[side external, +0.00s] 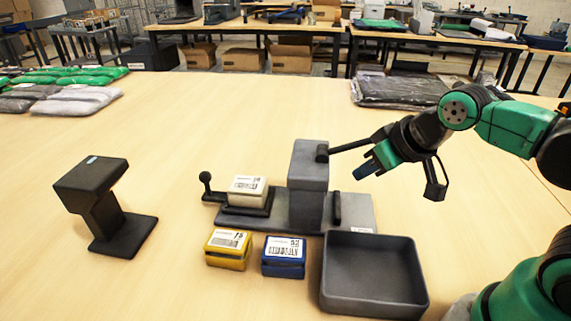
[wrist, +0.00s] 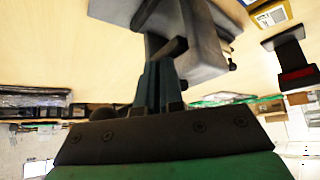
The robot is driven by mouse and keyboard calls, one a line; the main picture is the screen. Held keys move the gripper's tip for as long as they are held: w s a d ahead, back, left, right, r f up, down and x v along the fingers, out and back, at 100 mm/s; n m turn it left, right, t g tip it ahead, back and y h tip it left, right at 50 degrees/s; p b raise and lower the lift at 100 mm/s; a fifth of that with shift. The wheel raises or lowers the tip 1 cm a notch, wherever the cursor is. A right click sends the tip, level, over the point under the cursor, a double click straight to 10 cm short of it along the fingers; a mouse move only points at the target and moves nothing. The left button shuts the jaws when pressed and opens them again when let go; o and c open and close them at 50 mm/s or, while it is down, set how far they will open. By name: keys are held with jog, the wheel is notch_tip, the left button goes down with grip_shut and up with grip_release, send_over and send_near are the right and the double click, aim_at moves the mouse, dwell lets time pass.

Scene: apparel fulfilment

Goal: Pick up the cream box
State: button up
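The cream box (side external: 247,187), with a white barcode label on top, rests on a dark platform at the left of a grey fixture (side external: 308,170) in the side view. I cannot make it out in the wrist view. My gripper (side external: 366,170) is in the air to the right of the fixture's upright block, well apart from the cream box. In the wrist view its two dark blue fingers (wrist: 160,85) lie close together, with nothing visible between them. The fixture (wrist: 205,45) is beyond the fingertips there.
A yellow box (side external: 228,249) and a blue box (side external: 284,257) stand in front of the fixture. An empty grey tray (side external: 372,275) is at the front right. A black scanner stand (side external: 103,205) is at the left. Bagged garments (side external: 75,98) lie at the back left.

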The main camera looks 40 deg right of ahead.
jog(key=o, duration=1.4)
jog(key=shift+c, duration=0.2)
jog(key=s+a+f+g+y, duration=0.1)
jog(key=s+a+f+g, duration=0.1)
jog(key=s+a+f, duration=0.3)
jog(key=r+n+g, duration=0.1)
jog(key=n+g, duration=0.4)
jog(key=n, duration=0.4)
send_over(248, 183)
jog(key=shift+s+a+r+h, duration=0.2)
jog(key=shift+s+a+h, duration=0.1)
jog(key=shift+s+h, duration=0.1)
jog(key=shift+w+d+f, duration=0.25)
jog(key=shift+w+f, duration=0.15)
jog(key=shift+f, duration=2.75)
